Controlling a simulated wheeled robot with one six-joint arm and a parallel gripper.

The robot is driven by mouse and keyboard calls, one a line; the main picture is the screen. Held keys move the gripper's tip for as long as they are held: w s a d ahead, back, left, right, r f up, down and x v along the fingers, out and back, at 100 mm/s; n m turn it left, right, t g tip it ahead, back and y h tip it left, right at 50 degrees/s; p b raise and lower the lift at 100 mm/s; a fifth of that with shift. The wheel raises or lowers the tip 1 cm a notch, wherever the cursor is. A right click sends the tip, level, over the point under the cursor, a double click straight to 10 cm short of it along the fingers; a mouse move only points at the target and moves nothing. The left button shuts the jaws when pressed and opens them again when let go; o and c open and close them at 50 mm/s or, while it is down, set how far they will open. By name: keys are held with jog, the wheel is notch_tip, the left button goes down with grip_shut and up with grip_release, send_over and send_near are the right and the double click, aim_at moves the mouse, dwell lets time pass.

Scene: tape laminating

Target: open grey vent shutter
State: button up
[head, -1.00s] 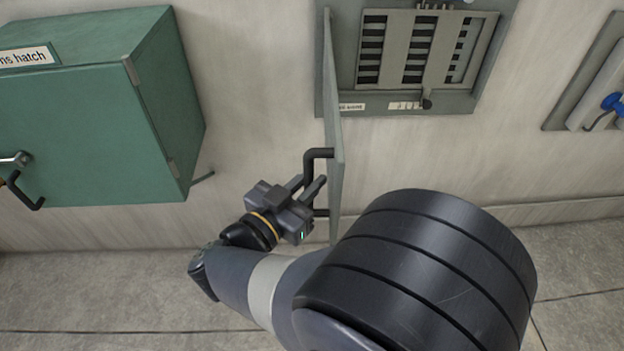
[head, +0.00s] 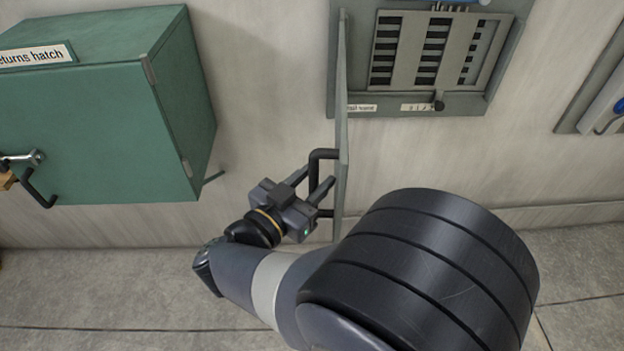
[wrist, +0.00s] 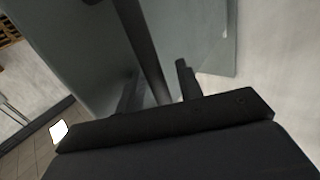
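The grey shutter door (head: 342,125) stands swung out from its wall frame (head: 460,104), seen nearly edge-on in the head view. Its black bar handle (head: 314,170) is on the door's left face. My gripper (head: 310,184) is at this handle, its two fingers on either side of the bar. In the wrist view the handle bar (wrist: 147,50) runs down between the fingers (wrist: 158,88), with gaps showing beside it, so the gripper looks open around it. The grey door panel (wrist: 75,50) fills much of that view. The lower part of the handle is partly hidden by a finger.
A green returns hatch box (head: 90,120) with its own handle (head: 38,190) juts from the wall at left. Slatted vents (head: 425,50) show inside the open frame. Another grey panel with a blue part (head: 617,106) is at far right. Floor is clear below.

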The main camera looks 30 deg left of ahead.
jog(key=s+b, duration=0.2)
jog(key=s, duration=0.8)
jog(key=shift+s+a+b, duration=0.3)
jog(key=shift+s+a, duration=0.1)
jog(key=shift+a, duration=0.05)
jog(key=w, duration=0.3)
jog(key=w+p, duration=0.1)
jog(key=w, duration=0.2)
jog(key=w+d+p, duration=0.1)
jog(key=w, duration=0.2)
jog(key=shift+w, duration=0.3)
jog(key=shift+w+p, duration=0.35)
jog(key=shift+w, duration=0.25)
jog(key=shift+f, duration=0.1)
jog(key=shift+d, duration=0.1)
jog(key=shift+d, duration=0.1)
